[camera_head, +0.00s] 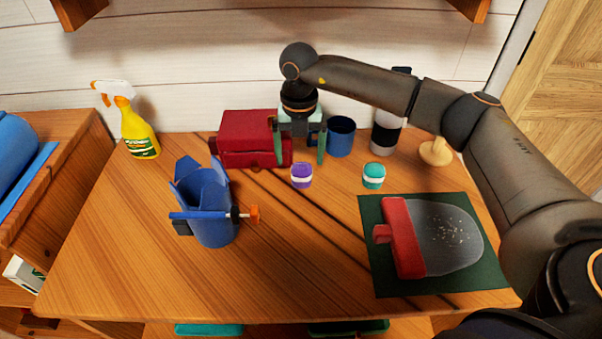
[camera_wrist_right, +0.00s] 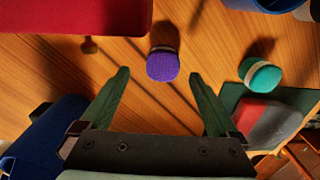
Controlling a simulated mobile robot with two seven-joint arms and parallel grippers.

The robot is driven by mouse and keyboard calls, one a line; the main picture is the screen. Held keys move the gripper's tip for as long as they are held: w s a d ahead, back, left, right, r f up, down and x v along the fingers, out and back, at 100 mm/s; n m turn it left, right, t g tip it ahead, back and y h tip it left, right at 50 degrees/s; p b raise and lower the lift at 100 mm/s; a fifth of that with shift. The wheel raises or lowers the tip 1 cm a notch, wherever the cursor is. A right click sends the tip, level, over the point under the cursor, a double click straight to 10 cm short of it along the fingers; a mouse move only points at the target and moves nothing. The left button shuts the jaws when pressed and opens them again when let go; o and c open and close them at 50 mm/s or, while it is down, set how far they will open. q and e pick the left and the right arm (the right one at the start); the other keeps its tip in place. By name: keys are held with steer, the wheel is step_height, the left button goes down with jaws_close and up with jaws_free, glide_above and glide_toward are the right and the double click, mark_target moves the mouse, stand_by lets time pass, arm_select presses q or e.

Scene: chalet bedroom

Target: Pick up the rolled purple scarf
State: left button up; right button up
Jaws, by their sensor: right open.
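The rolled purple scarf (camera_head: 301,176) stands on the wooden table, a small purple roll with a pale band. It also shows in the right wrist view (camera_wrist_right: 162,66), just beyond the fingertips and between their lines. My right gripper (camera_head: 299,160) is open, its two green fingers pointing down above the table near the scarf. In the right wrist view the open fingers (camera_wrist_right: 159,75) have nothing between them and do not touch the scarf. My left gripper is not in view.
A red box (camera_head: 248,132) stands close left of the scarf, a teal roll (camera_head: 373,176) to its right. A blue mug (camera_head: 340,137) stands behind. A blue holder (camera_head: 212,215) and a green mat (camera_head: 376,278) flank the clear front middle of the table (camera_head: 300,260).

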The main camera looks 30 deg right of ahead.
mark_target(302, 167)
steer(key=shift+d+f, duration=0.2)
steer(key=shift+f, duration=2.9)
steer(key=shift+c, duration=0.4)
steer(key=c, duration=1.3)
